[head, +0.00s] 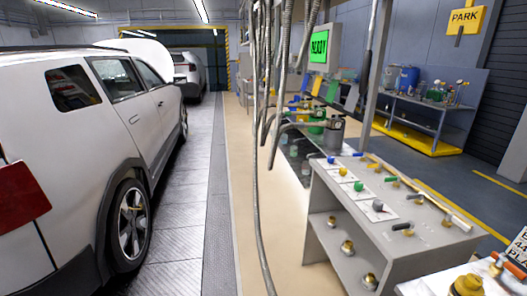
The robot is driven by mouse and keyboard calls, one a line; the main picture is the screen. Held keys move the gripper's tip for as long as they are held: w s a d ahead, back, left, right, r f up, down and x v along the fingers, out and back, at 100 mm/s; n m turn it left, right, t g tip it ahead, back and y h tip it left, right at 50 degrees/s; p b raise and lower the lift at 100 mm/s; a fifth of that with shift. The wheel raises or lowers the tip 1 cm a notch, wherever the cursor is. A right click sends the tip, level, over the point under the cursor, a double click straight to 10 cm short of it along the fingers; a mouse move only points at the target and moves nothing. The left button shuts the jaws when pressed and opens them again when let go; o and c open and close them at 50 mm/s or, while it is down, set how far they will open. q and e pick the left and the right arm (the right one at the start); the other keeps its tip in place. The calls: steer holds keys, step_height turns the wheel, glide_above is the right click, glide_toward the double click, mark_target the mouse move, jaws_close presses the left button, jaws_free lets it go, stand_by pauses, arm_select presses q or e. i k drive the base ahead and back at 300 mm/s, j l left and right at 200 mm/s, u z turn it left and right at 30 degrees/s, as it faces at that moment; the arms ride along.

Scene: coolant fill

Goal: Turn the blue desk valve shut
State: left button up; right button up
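The grey desk (345,235) stands in the right half of the head view. At the far end of its top is a small lever handle with a blue grip (357,154). A round blue knob (331,160) sits just left of it, at the far end of a row of coloured knobs. Both are small in the picture, and I cannot tell whether a valve there is open or shut. Neither of my grippers is in view, and nothing is seen touching the desk.
Nearer on the desk are a yellow knob (343,171), a green knob (358,186) and several levers. Hoses (262,190) hang down left of the desk. A white car (85,140) stands at left. The beige floor strip (240,200) between is clear.

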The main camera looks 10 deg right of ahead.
mark_target(363, 154)
steer(key=i+z, duration=0.15)
steer(key=i, duration=0.3)
steer(key=i+j+z, duration=0.2)
steer(key=i, duration=0.25)
steer(key=i+j+z, duration=0.15)
steer(key=i, duration=0.25)
